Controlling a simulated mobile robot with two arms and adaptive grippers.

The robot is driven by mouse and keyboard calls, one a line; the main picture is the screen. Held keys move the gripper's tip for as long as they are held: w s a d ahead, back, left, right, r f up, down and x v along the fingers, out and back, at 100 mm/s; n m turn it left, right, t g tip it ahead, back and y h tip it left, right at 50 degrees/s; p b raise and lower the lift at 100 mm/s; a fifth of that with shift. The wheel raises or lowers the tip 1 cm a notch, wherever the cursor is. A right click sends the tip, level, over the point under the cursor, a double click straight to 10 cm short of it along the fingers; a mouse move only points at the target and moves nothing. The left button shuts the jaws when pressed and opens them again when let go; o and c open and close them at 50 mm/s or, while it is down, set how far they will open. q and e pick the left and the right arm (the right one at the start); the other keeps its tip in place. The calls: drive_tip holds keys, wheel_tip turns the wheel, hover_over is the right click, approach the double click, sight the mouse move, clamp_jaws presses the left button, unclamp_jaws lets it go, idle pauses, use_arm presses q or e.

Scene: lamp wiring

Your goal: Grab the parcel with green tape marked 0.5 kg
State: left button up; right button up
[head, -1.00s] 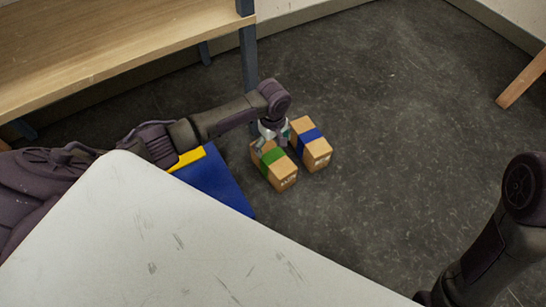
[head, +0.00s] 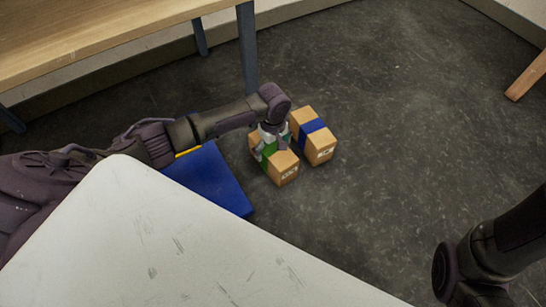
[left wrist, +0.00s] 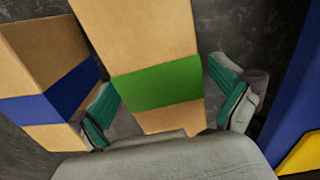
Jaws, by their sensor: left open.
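The parcel with green tape (head: 284,170) stands on the floor in the head view; a label shows on its near end, but the writing is too small to read. My left gripper (head: 270,148) is over its far part, hiding some of the tape. In the left wrist view the green-taped parcel (left wrist: 155,85) lies between the two open teal-padded fingers (left wrist: 168,106), with a gap to the right finger. The left finger is between it and the blue-taped parcel. My right gripper does not clearly show; only part of my right arm is at the lower right.
The parcel with blue tape (head: 322,150) stands close on the right of the green-taped one. A blue object with a yellow edge (head: 212,182) lies to the left. A wooden bench (head: 100,40) is at the back left, with a leg behind the gripper.

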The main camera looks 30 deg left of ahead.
use_arm(q)
drive_tip(key=shift+c, duration=0.2)
drive_tip(key=c, duration=1.5)
drive_tip(key=shift+r, duration=0.1)
drive_tip(key=shift+c, duration=0.2)
